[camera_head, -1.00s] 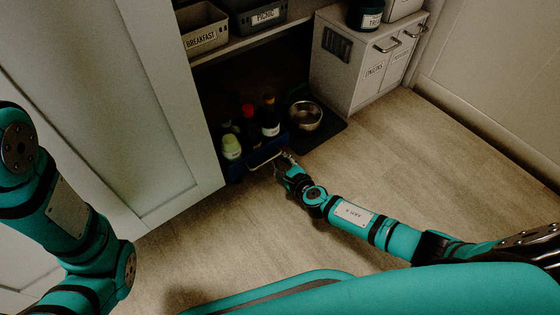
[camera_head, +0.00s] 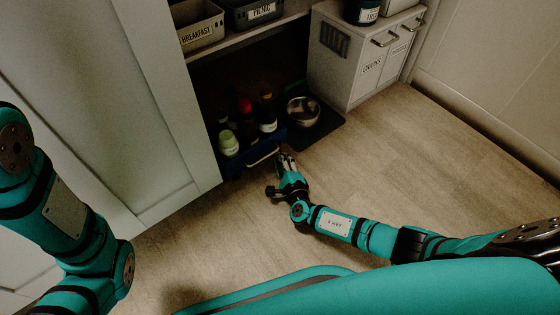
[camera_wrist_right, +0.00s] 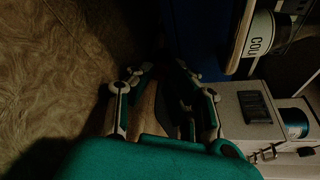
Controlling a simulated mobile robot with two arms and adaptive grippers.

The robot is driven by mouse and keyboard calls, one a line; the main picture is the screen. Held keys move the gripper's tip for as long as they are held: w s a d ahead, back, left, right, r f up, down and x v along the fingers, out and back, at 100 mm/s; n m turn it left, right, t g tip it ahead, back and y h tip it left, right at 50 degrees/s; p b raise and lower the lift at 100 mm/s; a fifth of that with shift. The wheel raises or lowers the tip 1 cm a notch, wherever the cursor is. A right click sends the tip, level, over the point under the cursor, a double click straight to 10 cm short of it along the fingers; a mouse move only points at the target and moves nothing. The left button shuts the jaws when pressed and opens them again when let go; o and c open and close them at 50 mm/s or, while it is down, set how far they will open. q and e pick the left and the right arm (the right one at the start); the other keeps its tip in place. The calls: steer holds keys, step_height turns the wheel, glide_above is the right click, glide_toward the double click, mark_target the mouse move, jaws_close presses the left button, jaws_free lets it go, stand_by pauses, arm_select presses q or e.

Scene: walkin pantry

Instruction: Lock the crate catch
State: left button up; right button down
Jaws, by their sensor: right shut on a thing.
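The blue crate (camera_head: 234,168) stands on the floor in the dark space under the shelf, with several bottles in it. A pale bar-shaped catch (camera_head: 263,158) runs along its front face. My right gripper (camera_head: 286,159) is at the right end of that front, low over the floor, and is shut on the catch; the contact itself is too small and dark to make out. In the right wrist view the fingers of my right gripper (camera_wrist_right: 162,92) point at the dark blue crate wall (camera_wrist_right: 196,35). My left arm shows at the left; its gripper is out of view.
A steel bowl (camera_head: 303,112) sits on a dark mat (camera_head: 322,131) right of the crate. A white cabinet (camera_head: 362,62) stands behind it. A pale door panel (camera_head: 140,120) is close on the left. Labelled bins (camera_head: 197,35) are on the shelf above. The floor at right is clear.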

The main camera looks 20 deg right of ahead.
stand_by(0.4)
steer(key=c, duration=1.3)
jaws_free()
steer(key=shift+f, duration=0.1)
steer(key=shift+s, duration=0.55)
steer(key=shift+s+d+r, duration=0.1)
steer(key=shift+s+r, duration=0.2)
steer(key=shift+s, duration=0.8)
steer(key=shift+s+a+r, duration=0.1)
steer(key=shift+s+r, duration=0.2)
steer(key=shift+s, duration=0.85)
steer(key=shift+s+d+r, duration=0.1)
steer(key=shift+s+r, duration=0.2)
steer(key=shift+s, duration=0.8)
steer(key=shift+s, duration=0.1)
